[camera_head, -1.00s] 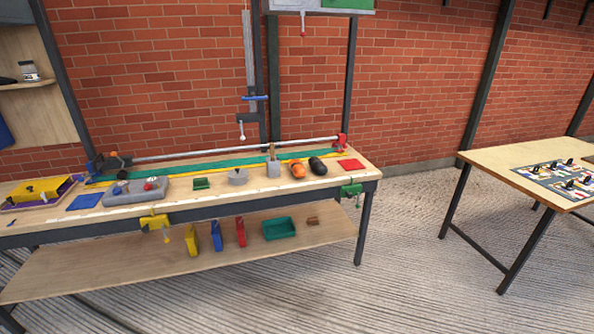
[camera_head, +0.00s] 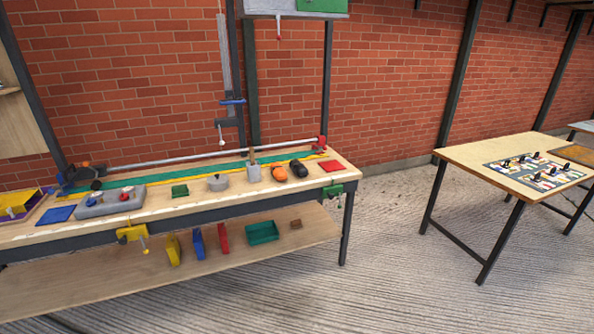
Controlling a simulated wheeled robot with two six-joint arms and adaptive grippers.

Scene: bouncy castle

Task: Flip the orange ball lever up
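A small orange ball (camera_head: 85,164) shows at the far left end of the workbench (camera_head: 345,184), by the dark blue fitting (camera_head: 68,179) at the left end of a long metal rail. It is too small to tell its lever arm or which way it points. A larger orange rounded object (camera_head: 279,173) lies on the right part of the bench, beside a black one (camera_head: 298,168). Neither of my grippers is in view.
A second table (camera_head: 470,160) stands right. The floor (camera_head: 390,270) between and before them is clear.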

